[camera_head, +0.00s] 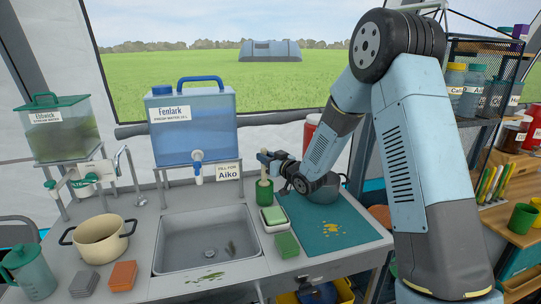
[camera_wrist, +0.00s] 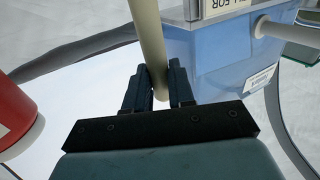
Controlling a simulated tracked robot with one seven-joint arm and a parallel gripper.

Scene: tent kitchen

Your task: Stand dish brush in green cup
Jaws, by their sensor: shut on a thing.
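My gripper (camera_head: 265,158) is shut on the pale cream handle of the dish brush (camera_head: 264,172), behind the sink's right rim. In the wrist view the handle (camera_wrist: 148,38) runs between the two dark fingertips (camera_wrist: 160,82). The brush is close to upright. A green cup (camera_head: 265,192) stands directly below my gripper on the counter. The handle meets the cup's mouth in the head view. I cannot tell how deep the brush reaches inside, and its bristle head is not visible.
The sink (camera_head: 205,240) is left, a teal mat (camera_head: 320,235) right. The blue Fenlark water tank (camera_head: 195,125) stands behind left. Another green cup (camera_head: 522,217) stands far right.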

